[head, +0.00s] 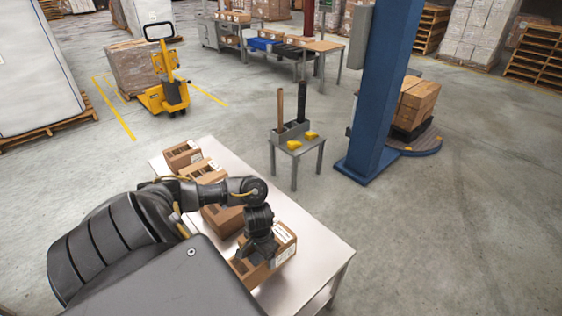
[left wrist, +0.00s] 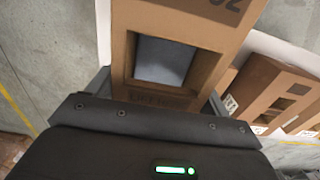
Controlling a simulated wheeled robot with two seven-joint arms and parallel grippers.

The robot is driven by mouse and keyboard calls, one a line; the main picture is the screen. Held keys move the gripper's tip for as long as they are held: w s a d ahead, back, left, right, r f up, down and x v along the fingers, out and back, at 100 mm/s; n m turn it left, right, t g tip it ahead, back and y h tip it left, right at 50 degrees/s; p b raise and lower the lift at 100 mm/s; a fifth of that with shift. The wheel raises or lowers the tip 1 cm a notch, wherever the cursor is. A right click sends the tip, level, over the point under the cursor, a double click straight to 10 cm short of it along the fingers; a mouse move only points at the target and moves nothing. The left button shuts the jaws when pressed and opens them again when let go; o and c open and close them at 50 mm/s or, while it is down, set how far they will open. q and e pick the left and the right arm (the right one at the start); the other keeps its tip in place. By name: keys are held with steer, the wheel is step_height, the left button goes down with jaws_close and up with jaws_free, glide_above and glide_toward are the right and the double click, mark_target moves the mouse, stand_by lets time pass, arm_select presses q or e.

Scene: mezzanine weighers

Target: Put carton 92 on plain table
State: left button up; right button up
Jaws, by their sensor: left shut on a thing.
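A brown carton (head: 285,240) with a white label is between the fingers of my left gripper (head: 258,252), at the near end of a pale table (head: 322,247). In the left wrist view the carton (left wrist: 200,22) fills the top middle, with a square opening and a partly cut-off print that seems to end in 2. The gripper is shut on it. I cannot tell whether its base touches the tabletop. Several other cartons (head: 182,154) stand in a row farther along the same table. No sign shows which table is the plain one. My right gripper is out of view.
A small grey stand (head: 299,147) with upright handles and yellow items is beyond the table. A blue column (head: 380,90) stands right of it, beside a wrapping turntable (head: 424,144) with cartons. A yellow pallet truck (head: 165,95) is at the back left. Open floor lies right.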

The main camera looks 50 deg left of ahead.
arm_select(q)
steer(key=shift+w+d+f+b, duration=0.65)
steer(key=shift+w+d+f, duration=1)
steer(key=shift+f, duration=0.5)
steer(key=shift+w+d+f+b, duration=0.6)
steer(key=shift+w+d+f, duration=0.7)
steer(key=shift+w+f, duration=0.65)
steer(key=shift+w+d+f+b, duration=0.65)
steer(key=shift+w+d+f, duration=0.9)
steer(key=shift+f, duration=0.75)
steer(key=shift+f, duration=0.1)
steer(key=o, duration=1.6)
steer(key=shift+o, duration=0.2)
step_height(320, 180, up, 12)
steer(key=p, duration=0.6)
steer(key=shift+w, duration=0.1)
